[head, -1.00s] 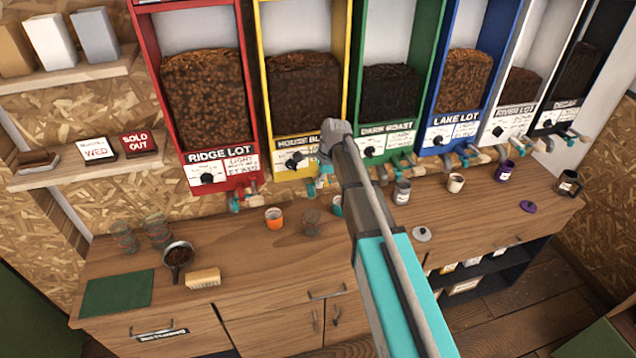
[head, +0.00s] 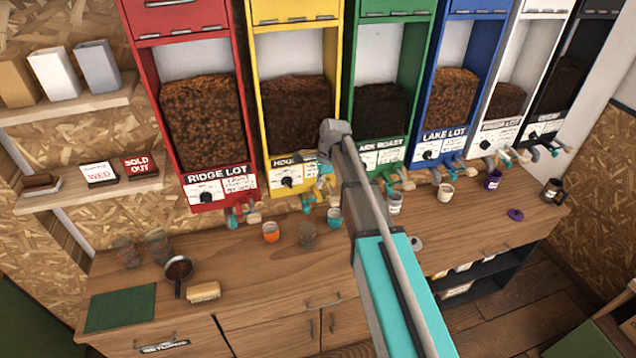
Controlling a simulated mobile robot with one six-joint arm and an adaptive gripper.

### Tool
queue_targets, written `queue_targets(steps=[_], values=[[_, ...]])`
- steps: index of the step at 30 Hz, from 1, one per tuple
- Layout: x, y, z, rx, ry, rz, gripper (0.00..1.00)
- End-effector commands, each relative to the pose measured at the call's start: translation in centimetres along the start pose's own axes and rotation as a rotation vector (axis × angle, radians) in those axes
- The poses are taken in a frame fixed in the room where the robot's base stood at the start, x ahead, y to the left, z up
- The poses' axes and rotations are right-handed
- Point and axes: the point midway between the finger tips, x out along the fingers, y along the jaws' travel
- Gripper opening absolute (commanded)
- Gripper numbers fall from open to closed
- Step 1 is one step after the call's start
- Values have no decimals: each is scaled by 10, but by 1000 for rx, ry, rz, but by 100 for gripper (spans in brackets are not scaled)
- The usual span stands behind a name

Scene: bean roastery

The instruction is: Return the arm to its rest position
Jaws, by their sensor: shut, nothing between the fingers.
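My arm reaches up from the lower right of the head view, and its end with my gripper (head: 325,178) is in front of the yellow and green bean dispensers, above the wooden counter (head: 240,262). The gripper is small in the view and partly hidden by my own arm; it is shut and holds nothing. A teal cup (head: 334,217) and a clear glass (head: 307,235) stand on the counter below it.
Red (head: 215,187), yellow and green dispensers line the wall, with blue, white and black ones to the right. An orange cup (head: 271,232), a pan (head: 178,269), a brush (head: 204,292) and a green mat (head: 120,308) are on the counter's left. Several cups stand right.

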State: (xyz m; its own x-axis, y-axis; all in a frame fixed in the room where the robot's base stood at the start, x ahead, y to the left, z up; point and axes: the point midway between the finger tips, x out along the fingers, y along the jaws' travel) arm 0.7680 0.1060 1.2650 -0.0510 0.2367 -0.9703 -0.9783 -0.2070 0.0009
Motion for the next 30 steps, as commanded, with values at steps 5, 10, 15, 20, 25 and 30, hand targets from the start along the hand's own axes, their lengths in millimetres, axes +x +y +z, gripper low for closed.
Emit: queue_targets(steps=[5, 10, 15, 20, 25, 30], values=[[-1, 0, 0, -1, 0, 0, 0], [-1, 0, 0, -1, 0, 0, 0], [-1, 0, 1, -1, 0, 0, 0], [0, 0, 1, -3, 0, 0, 0], [14, 14, -6, -62, 11, 0, 0], [38, 39, -19, -189, 34, 1, 0]])
